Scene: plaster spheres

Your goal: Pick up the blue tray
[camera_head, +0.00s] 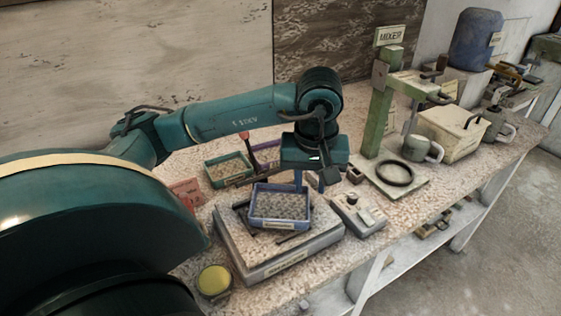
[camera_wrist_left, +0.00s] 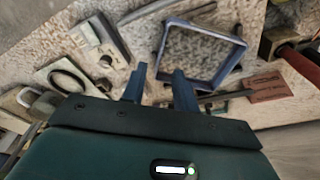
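The blue tray (camera_head: 279,222) holds grey grainy material and sits over the flat grey platform (camera_head: 283,262) in the head view. It also shows in the left wrist view (camera_wrist_left: 214,82), just beyond the fingertips. My left gripper (camera_head: 310,184) points down at the tray's back right corner. In the left wrist view my left gripper (camera_wrist_left: 158,73) has its two blue fingers apart, with a clear gap. The near corner of the tray lies close to the fingertips; I cannot tell whether they touch it. My right gripper is not in view.
A green tray (camera_head: 229,181) stands behind left, beside a red-handled tool (camera_head: 245,136). A small grey device (camera_head: 358,214) is close on the right, then a green stand (camera_head: 378,118) with a black ring (camera_head: 394,174). A yellow-topped tin (camera_head: 213,281) is front left.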

